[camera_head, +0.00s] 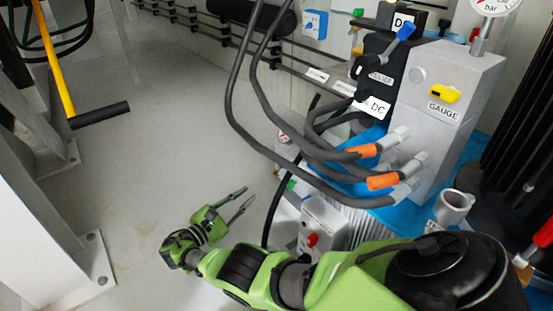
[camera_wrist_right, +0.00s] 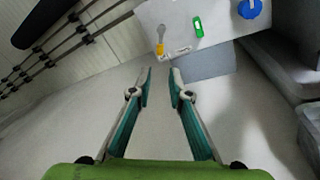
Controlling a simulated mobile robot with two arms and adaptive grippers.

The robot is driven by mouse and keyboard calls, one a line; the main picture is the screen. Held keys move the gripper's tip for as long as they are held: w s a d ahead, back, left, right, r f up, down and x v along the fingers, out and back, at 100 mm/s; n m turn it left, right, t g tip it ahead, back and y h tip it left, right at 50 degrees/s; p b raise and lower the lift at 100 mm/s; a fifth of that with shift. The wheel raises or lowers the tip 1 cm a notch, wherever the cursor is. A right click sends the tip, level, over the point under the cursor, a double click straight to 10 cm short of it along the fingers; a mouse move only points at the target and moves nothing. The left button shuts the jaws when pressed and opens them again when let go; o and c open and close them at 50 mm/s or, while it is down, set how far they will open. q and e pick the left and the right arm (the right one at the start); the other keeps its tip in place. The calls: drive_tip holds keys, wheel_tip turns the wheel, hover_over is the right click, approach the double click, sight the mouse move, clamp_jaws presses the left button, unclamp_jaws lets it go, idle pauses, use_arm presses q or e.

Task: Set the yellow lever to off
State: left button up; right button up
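In the right wrist view a small yellow lever (camera_wrist_right: 160,49) is on a pale panel (camera_wrist_right: 205,18), just beyond my fingertips. A label beside it is too small to read. My right gripper (camera_wrist_right: 161,71) is open and empty, its fingers pointing toward the panel with a gap to it. In the head view my right gripper (camera_head: 249,193) is above the floor, left of the pump unit. A yellow knob (camera_head: 445,94) is on the grey block marked GAUGE, and a long yellow bar (camera_head: 54,62) with a black grip stands at left. My left gripper is not in view.
On the panel are a green switch (camera_wrist_right: 198,26) and a blue knob (camera_wrist_right: 250,8). Thick black hoses with orange-banded ends (camera_head: 383,181) loop beside the grey block. A white box with a red button (camera_head: 312,240) stands close to my right arm. Floor at left-centre is clear.

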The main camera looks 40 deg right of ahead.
sight(275, 173)
drive_tip(key=d, duration=0.4)
drive_tip(key=w+d+b, duration=0.1)
drive_tip(key=d, duration=0.3)
drive_tip(key=d+b, duration=0.1)
drive_tip(key=d, duration=0.4)
drive_tip(key=shift+w, duration=0.25)
clamp_jaws()
